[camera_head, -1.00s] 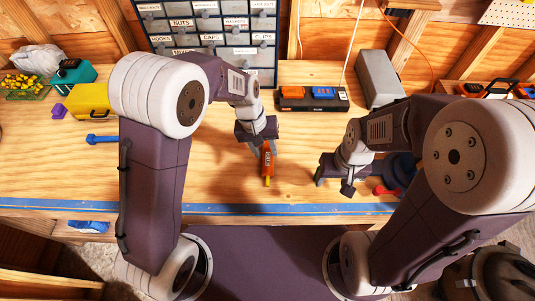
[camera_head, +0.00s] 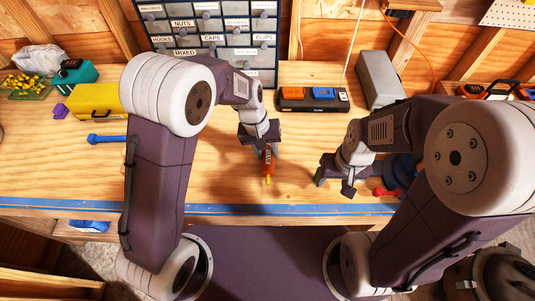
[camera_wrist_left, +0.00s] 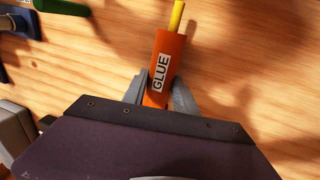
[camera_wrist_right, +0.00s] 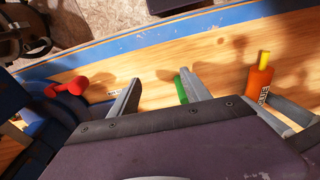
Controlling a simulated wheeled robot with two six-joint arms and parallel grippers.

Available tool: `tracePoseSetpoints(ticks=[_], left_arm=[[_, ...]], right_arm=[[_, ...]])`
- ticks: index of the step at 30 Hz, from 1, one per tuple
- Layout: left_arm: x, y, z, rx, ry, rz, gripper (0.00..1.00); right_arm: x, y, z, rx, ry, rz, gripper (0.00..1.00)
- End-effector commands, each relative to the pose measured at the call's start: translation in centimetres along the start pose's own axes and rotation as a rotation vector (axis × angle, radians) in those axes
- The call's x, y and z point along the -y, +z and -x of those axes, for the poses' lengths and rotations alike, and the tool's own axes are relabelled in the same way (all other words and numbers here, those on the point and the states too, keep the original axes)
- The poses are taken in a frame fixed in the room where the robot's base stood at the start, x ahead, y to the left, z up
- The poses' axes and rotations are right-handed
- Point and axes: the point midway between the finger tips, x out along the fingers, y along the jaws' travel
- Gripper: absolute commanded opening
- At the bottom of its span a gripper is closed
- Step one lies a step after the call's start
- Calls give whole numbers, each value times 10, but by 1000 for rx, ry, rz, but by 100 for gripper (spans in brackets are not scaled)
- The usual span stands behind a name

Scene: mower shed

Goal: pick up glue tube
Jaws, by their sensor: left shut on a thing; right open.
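The glue tube (camera_head: 268,163) is orange with a yellow nozzle and a white GLUE label. My left gripper (camera_head: 266,148) is shut on it, and the nozzle points toward the bench's front edge. In the left wrist view the tube (camera_wrist_left: 164,72) sits between the two fingers of the left gripper (camera_wrist_left: 160,90). The tube also shows at the right of the right wrist view (camera_wrist_right: 259,85). My right gripper (camera_head: 334,184) is open and empty over the bench to the right; its fingers (camera_wrist_right: 158,88) are spread in its own wrist view.
The wooden bench (camera_head: 60,170) has a blue front edge. A drawer cabinet (camera_head: 212,45) and a black charger strip (camera_head: 312,105) stand behind. A green item (camera_wrist_right: 182,88) lies near my right fingers. Bench left of the tube is mostly clear.

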Motion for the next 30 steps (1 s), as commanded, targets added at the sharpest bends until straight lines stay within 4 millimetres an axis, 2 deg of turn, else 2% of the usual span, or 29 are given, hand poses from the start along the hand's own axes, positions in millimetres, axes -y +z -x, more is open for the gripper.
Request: tracePoseSetpoints(ticks=[4,12,18,24,30], left_arm=[[-6,-1,28,-6,2,-1,22],[-74,14,50,-1,1,-8,22],[-114,23,65,0,0,-4,22],[-129,26,72,0,0,-1,22],[-130,26,72,0,0,1,22]], right_arm=[[0,0,-2,0,0,0,56],[0,1,-6,0,0,0,56],[0,1,-6,0,0,0,56],[0,1,-6,0,0,0,56],[0,1,-6,0,0,0,56]])
